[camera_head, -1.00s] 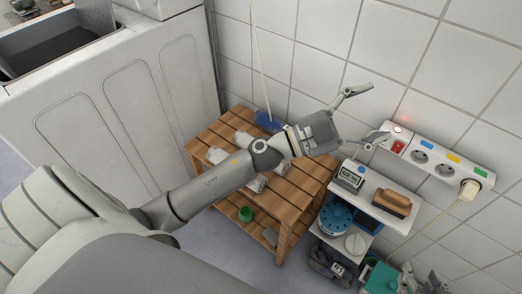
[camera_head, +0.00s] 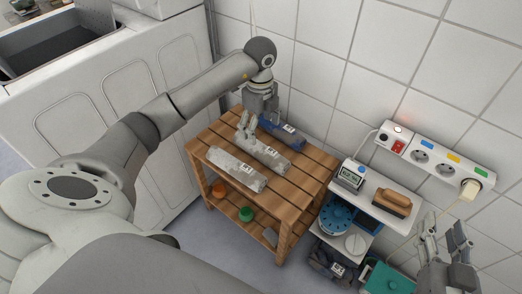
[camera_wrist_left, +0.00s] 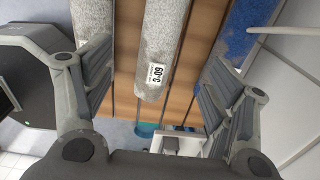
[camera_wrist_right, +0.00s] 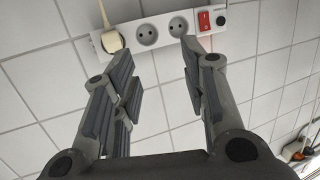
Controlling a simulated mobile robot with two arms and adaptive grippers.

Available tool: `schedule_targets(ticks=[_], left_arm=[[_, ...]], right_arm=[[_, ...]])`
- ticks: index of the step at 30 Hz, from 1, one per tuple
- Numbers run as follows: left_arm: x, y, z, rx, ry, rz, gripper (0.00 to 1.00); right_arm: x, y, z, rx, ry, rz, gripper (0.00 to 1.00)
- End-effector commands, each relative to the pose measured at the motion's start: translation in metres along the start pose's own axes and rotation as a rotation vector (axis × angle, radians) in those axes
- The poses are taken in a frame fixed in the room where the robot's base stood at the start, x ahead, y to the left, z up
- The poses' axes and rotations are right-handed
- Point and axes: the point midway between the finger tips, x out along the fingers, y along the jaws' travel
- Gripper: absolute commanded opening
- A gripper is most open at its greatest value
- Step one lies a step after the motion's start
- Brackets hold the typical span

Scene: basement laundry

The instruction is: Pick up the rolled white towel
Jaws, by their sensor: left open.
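Two pale rolled towels and a blue one lie side by side on a slatted wooden table. The middle pale roll (camera_head: 268,155) looks white-grey. In the left wrist view this white-grey roll (camera_wrist_left: 160,45), with a "60°C" tag, lies between the fingers of my open left gripper (camera_wrist_left: 157,65). I see no contact with the fingers. In the head view my left gripper (camera_head: 260,122) points down at the roll's far end and partly hides it. The front pale roll (camera_head: 236,169) looks greyer in the left wrist view (camera_wrist_left: 92,15). My right gripper (camera_head: 445,230) is open and empty.
The blue roll (camera_head: 283,133) lies at the table's back, close beside my left gripper. The wooden table (camera_head: 310,172) stands by a tiled wall. Right of it is a small shelf (camera_head: 380,205) with a brush and timer. A socket strip (camera_wrist_right: 150,33) faces my right gripper.

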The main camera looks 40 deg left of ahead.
Motion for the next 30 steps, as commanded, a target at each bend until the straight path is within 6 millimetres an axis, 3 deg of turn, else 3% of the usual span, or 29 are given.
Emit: schedule_targets(ticks=[9, 22, 30], left_arm=[[0.040, 0.001, -0.001, 0.002, 0.002, 0.003, 0.78], [0.061, 0.000, -0.002, 0.002, 0.003, 0.002, 0.78], [0.081, -0.002, -0.002, 0.003, 0.003, 0.000, 0.78]], right_arm=[[0.000, -0.007, -0.047, 0.005, 0.265, -0.016, 0.40], [-0.010, -0.011, -0.079, 0.010, 0.446, -0.025, 0.40], [-0.033, -0.016, -0.116, 0.019, 0.692, -0.039, 0.40]])
